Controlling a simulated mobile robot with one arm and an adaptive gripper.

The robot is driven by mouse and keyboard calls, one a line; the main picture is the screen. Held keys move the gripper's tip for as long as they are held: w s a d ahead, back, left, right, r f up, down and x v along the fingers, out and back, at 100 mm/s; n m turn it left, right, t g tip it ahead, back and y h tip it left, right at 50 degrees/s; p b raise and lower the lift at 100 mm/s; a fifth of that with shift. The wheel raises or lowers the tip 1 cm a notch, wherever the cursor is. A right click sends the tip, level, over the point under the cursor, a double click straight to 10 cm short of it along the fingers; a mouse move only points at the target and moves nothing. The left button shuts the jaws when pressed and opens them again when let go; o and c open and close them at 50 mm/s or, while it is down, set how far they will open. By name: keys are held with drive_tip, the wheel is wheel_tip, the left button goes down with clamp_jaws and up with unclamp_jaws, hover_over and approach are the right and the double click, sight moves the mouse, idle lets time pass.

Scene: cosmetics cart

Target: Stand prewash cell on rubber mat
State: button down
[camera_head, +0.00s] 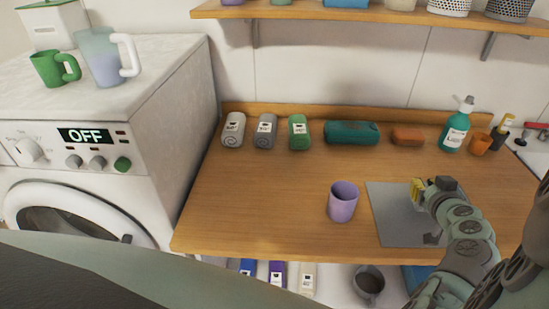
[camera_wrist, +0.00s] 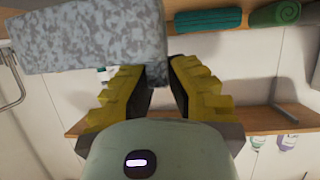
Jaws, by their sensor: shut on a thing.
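The flat grey rubber mat (camera_head: 385,205) lies on the wooden counter at the right in the head view. My gripper (camera_head: 417,192) is above it, its yellow ridged fingers pointing towards the wall. In the wrist view, which appears upside down, the fingers (camera_wrist: 165,78) are close together. A speckled grey block (camera_wrist: 85,40) is at the fingertips, mostly to one side, and I take it to be the prewash cell. My gripper is shut on it. I cannot make the block out clearly in the head view, nor see whether it touches the mat.
A lilac cup (camera_head: 343,204) stands just left of the mat. Along the back are small labelled packs (camera_head: 265,131), a teal roll (camera_head: 352,132), a brown bar (camera_head: 407,135) and a teal bottle (camera_head: 456,130). The washing machine (camera_head: 165,95) is at left. The counter's left front is clear.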

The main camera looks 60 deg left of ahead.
sight(414, 201)
drive_tip(key=shift+a+r, duration=0.1)
drive_tip(key=shift+a, duration=0.4)
drive_tip(key=shift+f, duration=1.8)
drive_tip(key=shift+f, duration=0.2)
drive_tip(key=c, duration=1.1)
unclamp_jaws()
drive_tip(key=shift+r, duration=0.1)
